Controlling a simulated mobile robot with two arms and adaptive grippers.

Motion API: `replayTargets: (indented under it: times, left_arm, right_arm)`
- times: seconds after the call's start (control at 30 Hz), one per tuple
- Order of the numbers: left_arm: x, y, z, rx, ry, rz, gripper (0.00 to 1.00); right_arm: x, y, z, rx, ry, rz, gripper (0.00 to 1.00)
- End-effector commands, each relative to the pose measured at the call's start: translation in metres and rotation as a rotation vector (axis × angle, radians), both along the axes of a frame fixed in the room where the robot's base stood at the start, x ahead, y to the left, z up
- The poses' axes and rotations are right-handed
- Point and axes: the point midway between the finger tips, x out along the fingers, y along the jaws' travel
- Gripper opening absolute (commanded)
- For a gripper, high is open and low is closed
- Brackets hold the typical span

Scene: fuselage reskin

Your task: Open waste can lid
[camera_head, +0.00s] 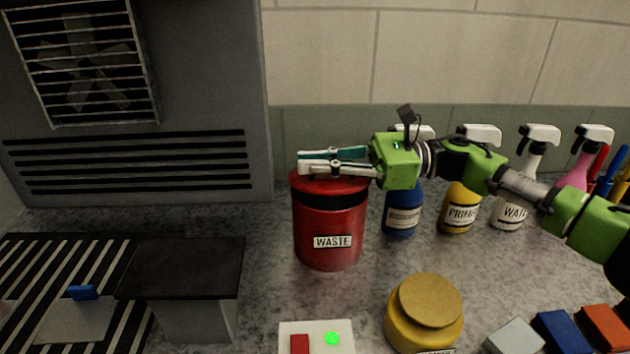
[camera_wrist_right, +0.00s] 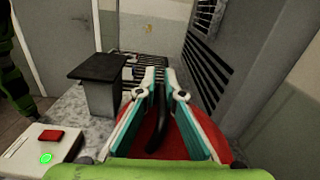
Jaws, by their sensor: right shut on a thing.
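The red waste can (camera_head: 330,225) with a "WASTE" label stands upright on the counter below the vented wall unit. My right gripper (camera_head: 303,161) reaches in from the right, its fingers lying level just over the can's top. In the right wrist view, the red lid (camera_wrist_right: 220,140) lies beneath the fingers. A black curved handle (camera_wrist_right: 157,128) stands between them, and the gripper (camera_wrist_right: 163,75) is shut on it. The lid appears seated on the can; the fingers cover much of it in the head view. My left gripper is not in view.
Blue (camera_head: 402,212), yellow (camera_head: 460,208) and white (camera_head: 510,210) spray bottles stand right of the can, below my right arm. A yellow jar (camera_head: 424,315) and a switch box (camera_head: 317,338) are in front. A black-topped block (camera_head: 185,268) stands left, with clear counter between.

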Motion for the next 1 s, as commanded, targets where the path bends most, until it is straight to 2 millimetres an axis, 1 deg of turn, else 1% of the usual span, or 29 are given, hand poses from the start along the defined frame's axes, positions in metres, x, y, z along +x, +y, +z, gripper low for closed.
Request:
replayTargets:
  times: [0.03, 0.07, 0.4, 0.43, 0.47, 0.5, 0.73, 0.83, 0.93, 1.0]
  left_arm:
    - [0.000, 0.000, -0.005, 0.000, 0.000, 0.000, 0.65]
    - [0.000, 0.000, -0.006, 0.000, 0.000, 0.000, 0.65]
    - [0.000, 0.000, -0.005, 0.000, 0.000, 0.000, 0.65]
    - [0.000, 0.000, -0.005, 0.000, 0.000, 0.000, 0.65]
    - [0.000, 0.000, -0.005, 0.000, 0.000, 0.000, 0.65]
    - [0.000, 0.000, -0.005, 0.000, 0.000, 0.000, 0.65]
    - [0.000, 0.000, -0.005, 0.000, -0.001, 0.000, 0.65]
    - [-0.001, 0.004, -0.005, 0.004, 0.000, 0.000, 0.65]
    - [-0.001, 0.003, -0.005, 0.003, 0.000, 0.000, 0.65]
    - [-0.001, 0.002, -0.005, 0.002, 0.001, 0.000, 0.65]
  right_arm:
    - [0.004, -0.002, 0.001, 0.004, -0.007, -0.013, 0.00]
    - [0.004, -0.002, 0.002, 0.004, -0.007, -0.014, 0.00]
    - [0.006, -0.003, 0.006, 0.003, -0.006, -0.018, 0.00]
    - [0.006, -0.003, 0.006, 0.003, -0.006, -0.019, 0.14]
    - [0.006, -0.003, 0.006, 0.002, -0.006, -0.019, 0.21]
    - [0.006, -0.003, 0.005, 0.002, -0.005, -0.018, 0.23]
    - [0.004, -0.002, 0.004, 0.001, -0.003, -0.012, 0.23]
    - [0.004, -0.002, 0.005, 0.001, -0.003, -0.011, 0.23]
    - [0.004, -0.002, 0.014, 0.001, -0.006, -0.010, 0.23]
    - [0.004, -0.002, 0.025, 0.002, -0.007, -0.010, 0.23]
